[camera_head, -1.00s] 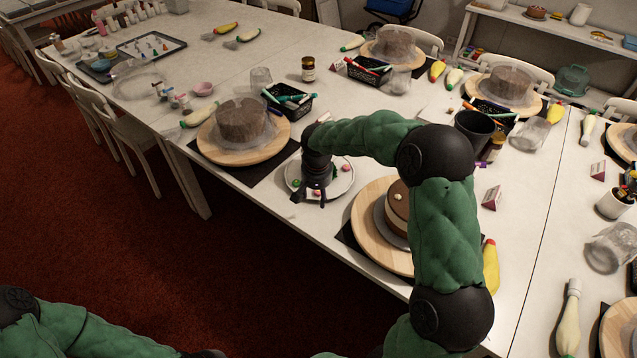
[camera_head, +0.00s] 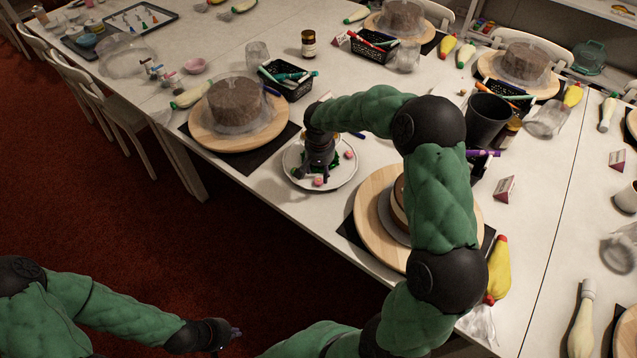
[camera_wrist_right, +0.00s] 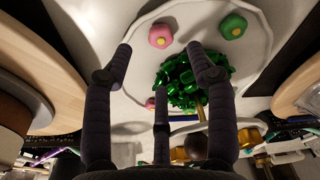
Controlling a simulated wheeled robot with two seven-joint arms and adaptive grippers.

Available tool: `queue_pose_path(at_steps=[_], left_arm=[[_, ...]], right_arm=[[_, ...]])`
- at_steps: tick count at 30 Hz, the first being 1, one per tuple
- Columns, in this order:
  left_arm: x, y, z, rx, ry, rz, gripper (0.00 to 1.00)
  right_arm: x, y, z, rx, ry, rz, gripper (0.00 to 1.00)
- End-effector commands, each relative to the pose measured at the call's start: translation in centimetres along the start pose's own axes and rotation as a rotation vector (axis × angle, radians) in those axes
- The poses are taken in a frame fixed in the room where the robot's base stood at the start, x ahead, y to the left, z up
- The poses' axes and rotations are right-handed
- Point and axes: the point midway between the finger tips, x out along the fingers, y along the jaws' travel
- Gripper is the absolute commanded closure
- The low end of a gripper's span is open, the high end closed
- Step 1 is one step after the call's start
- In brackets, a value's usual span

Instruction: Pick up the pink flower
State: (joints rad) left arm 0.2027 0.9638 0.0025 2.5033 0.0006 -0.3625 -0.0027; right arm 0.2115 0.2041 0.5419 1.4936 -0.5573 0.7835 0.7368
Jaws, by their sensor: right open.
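A white plate (camera_head: 345,177) on the table holds small pink and green flowers. In the head view one pink flower (camera_head: 318,182) lies at its near side and another pink flower (camera_head: 349,154) at its right. My right gripper (camera_head: 320,173) is low over the plate, fingers pointing down. In the right wrist view its fingers (camera_wrist_right: 158,50) are spread, with nothing held. A pink flower (camera_wrist_right: 160,36) lies just beyond the fingertips, beside a green flower (camera_wrist_right: 233,26). Another pink flower (camera_wrist_right: 150,103) is partly hidden by a finger. My left gripper (camera_head: 224,335) is low, off the table; its fingers are unclear.
A shiny green bunch (camera_wrist_right: 180,78) is by the fingers in the wrist view. A layered cake on a wooden turntable (camera_head: 372,225) stands right of the plate, partly behind my arm. A covered cake on another turntable (camera_head: 207,135) stands left. A black pen basket (camera_head: 292,88) is behind.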

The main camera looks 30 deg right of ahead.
Motion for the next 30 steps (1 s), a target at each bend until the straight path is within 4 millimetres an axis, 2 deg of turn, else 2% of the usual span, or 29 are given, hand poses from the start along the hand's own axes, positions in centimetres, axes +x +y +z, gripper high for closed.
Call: queue_pose_path(at_steps=[9,12,18,26,30], left_arm=[[2.0,-0.7,-0.1,0.000,0.000,0.000,1.00],[2.2,-0.8,-0.1,0.000,0.000,0.000,1.00],[2.1,-0.7,-0.1,0.000,0.000,0.000,1.00],[2.1,-0.7,-0.1,0.000,0.000,0.000,1.00],[2.1,-0.7,-0.1,0.000,0.000,0.000,1.00]], right_arm=[[4.3,-0.5,0.5,0.000,-0.003,0.001,0.43],[4.9,-0.5,0.5,0.000,-0.002,0.001,0.43],[4.9,-0.5,0.5,0.000,-0.002,0.001,0.43],[4.9,-0.5,0.5,-0.001,-0.002,0.001,0.84],[4.9,-0.5,0.5,-0.001,-0.002,0.001,0.84]])
